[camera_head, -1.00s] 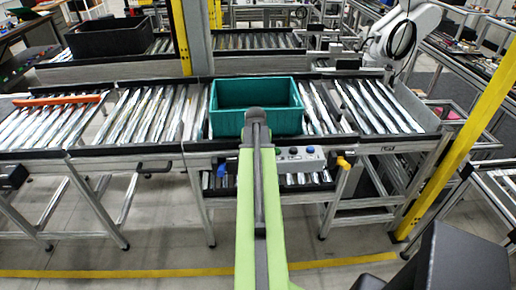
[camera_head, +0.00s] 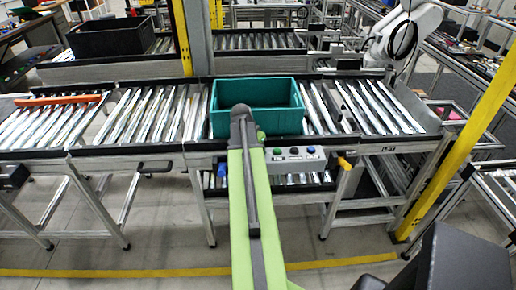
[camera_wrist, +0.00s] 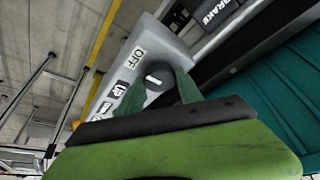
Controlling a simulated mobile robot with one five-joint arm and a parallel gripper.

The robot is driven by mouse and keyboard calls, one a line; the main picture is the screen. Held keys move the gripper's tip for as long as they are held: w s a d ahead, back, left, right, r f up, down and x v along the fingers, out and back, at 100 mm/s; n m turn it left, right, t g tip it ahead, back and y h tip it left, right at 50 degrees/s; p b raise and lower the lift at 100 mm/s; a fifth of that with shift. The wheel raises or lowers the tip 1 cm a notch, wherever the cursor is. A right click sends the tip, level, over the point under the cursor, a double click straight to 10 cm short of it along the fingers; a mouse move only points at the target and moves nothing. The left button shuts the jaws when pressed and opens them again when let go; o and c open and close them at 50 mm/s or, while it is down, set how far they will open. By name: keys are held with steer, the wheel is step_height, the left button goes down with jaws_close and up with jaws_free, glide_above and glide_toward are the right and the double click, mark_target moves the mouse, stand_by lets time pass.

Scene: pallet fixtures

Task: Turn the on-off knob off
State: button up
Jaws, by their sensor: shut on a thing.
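In the wrist view the on-off knob (camera_wrist: 158,77) is round and dark with a short white mark. It sits on a grey control panel (camera_wrist: 165,42), with a white OFF label (camera_wrist: 138,53) just to its upper left. My gripper (camera_wrist: 160,88) has its two green fingers on either side of the knob and is shut on it. In the head view the panel (camera_head: 296,165) is on the front of the conveyor frame, with a green button, a dark one and a blue one.
A teal crate (camera_head: 257,122) stands on the rollers just above the panel, and its wall (camera_wrist: 280,95) shows close on the right in the wrist view. A yellow handle (camera_head: 345,163) and a blue one (camera_head: 221,170) stick out below the rail. A yellow post (camera_head: 460,140) stands at right.

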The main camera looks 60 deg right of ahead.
steer(key=shift+a, duration=0.2)
steer(key=o, duration=1.4)
steer(key=shift+w, duration=0.1)
steer(key=shift+c, duration=0.2)
steer(key=shift+d, duration=0.1)
steer(key=shift+r, duration=0.15)
steer(key=shift+r+p, duration=0.35)
steer(key=shift+p, duration=0.15)
steer(key=p+v, duration=1.5)
steer(key=v, duration=0.1)
steer(key=shift+a+r, duration=0.2)
